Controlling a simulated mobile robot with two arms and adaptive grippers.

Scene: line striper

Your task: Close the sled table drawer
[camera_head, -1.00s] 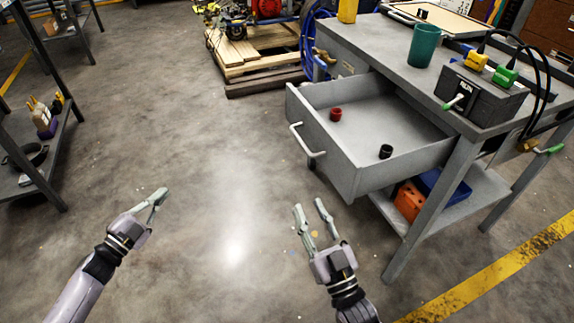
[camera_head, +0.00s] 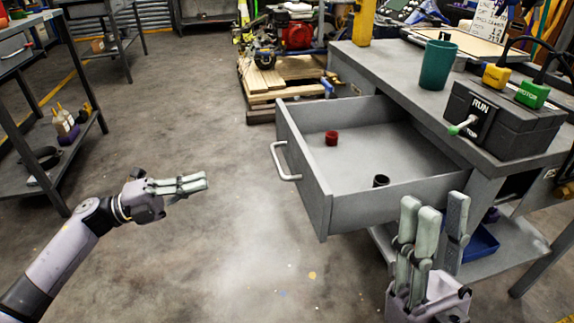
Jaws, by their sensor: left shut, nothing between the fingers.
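The grey sled table drawer (camera_head: 305,185) is pulled out of the grey workbench (camera_head: 385,75). Its front faces left and carries a pale bar handle (camera_head: 284,162). A red cap (camera_head: 331,138) and a black cap (camera_head: 381,181) sit inside the drawer. My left gripper (camera_head: 200,182) is shut and empty, left of the handle and clear of it, with its fingers pointing right. My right gripper (camera_head: 436,205) is open and empty, fingers up, in front of the drawer's near side. It hides part of the bench's lower shelf. I cannot tell whether it touches the drawer.
A black RUN control box (camera_head: 505,120) and a green cup (camera_head: 438,65) stand on the benchtop. A blue bin (camera_head: 480,243) is on the lower shelf. A pallet (camera_head: 275,85) with machinery lies behind. Shelving (camera_head: 85,130) stands at left. The floor between is clear.

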